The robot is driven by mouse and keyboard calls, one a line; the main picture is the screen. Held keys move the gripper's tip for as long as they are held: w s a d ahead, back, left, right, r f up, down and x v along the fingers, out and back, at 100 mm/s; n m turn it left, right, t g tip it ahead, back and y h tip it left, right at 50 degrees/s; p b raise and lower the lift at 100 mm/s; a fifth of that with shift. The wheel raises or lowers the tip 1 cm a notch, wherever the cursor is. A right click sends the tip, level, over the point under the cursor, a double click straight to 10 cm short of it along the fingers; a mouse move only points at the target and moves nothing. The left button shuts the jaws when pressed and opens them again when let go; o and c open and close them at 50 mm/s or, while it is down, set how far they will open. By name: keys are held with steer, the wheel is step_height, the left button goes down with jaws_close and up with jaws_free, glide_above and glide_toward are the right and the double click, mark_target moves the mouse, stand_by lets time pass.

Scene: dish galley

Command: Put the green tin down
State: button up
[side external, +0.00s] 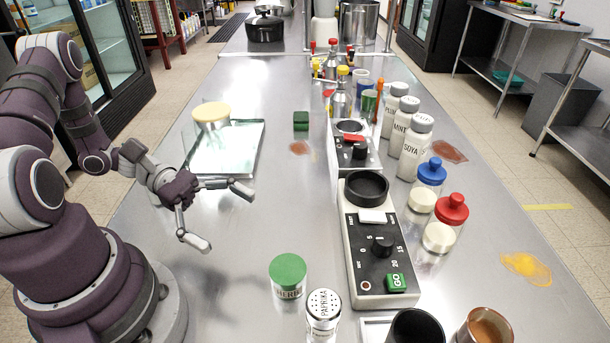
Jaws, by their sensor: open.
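My gripper (222,217) is open and empty, its two fingers spread wide above the left part of the steel counter. Which object is the green tin is not certain. A small green can (369,103) stands among the bottles and jars at the back right, apart from my gripper. A small green block (301,121) sits on the counter right of the glass tray. A jar with a green lid marked HERB (289,275) stands upright on the near counter, right of and nearer than my gripper, not touching it.
A glass tray (250,152) with a yellow-lidded container (211,114) lies behind my gripper. A black-topped device with dials (378,267), a paprika shaker (323,311) and several white shakers stand to the right. The middle counter (285,205) is clear.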

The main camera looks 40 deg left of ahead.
steer(key=n+t+h, duration=0.1)
steer(key=n+t, duration=0.1)
glide_toward(282, 266)
steer(key=x, duration=0.2)
steer(key=shift+d+f, duration=0.15)
steer(key=shift+d, duration=0.2)
steer(key=x, duration=0.7)
steer(key=shift+w+d, duration=0.2)
steer(key=shift+c, duration=0.4)
steer(key=c, duration=1.2)
steer(key=shift+c, duration=0.2)
